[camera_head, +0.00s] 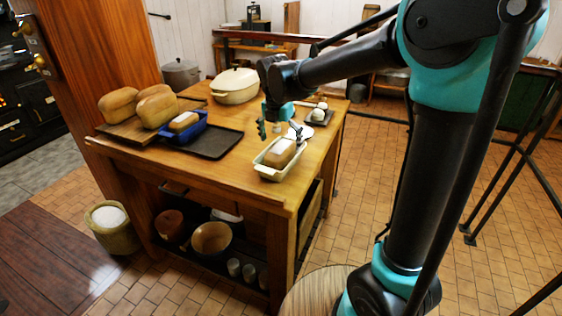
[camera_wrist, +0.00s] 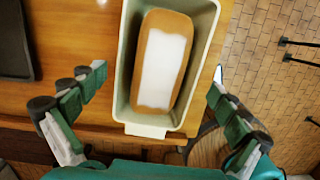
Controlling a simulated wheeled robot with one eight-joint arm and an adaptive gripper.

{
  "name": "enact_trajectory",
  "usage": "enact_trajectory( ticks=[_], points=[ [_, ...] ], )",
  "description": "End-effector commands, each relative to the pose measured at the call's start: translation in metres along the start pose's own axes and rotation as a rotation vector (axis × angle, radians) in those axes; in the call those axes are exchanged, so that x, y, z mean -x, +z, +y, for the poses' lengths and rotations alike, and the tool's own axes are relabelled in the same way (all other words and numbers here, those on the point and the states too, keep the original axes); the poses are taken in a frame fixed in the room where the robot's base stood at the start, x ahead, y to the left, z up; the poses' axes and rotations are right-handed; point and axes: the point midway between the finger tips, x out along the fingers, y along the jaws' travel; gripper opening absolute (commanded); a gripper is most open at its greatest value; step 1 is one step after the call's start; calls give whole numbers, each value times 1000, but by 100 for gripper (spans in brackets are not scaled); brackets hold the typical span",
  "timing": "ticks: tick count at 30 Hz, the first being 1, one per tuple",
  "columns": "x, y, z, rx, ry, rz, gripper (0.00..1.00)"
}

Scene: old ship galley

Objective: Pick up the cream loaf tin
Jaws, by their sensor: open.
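The cream loaf tin (camera_head: 263,170) stands near the front right edge of the wooden table, with a browned, white-topped loaf (camera_head: 281,153) in it. In the wrist view the tin (camera_wrist: 127,92) fills the upper middle, and the loaf (camera_wrist: 161,68) lies inside. My gripper (camera_head: 282,128) is above the table, by the tin. In the wrist view my open gripper (camera_wrist: 155,88) has one finger on each side of the tin. Space shows between the tin and the left finger; the right finger is close to the tin's near right side. I cannot tell the height between them.
A blue loaf tin (camera_head: 186,133) with a loaf sits on a dark tray (camera_head: 212,146) to the left. Loaves (camera_head: 157,106) lie on a board behind. A cream lidded pot (camera_head: 235,88) stands at the back. A small dark tray (camera_head: 320,119) with small items is behind the tin.

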Motion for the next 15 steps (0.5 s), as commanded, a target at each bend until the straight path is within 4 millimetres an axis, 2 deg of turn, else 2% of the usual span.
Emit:
enact_trajectory(
  ticks=[5,15],
  points=[
    [-10,0,0,0,0,0,100],
    [-53,-4,1,-1,0,0,100]
  ],
)
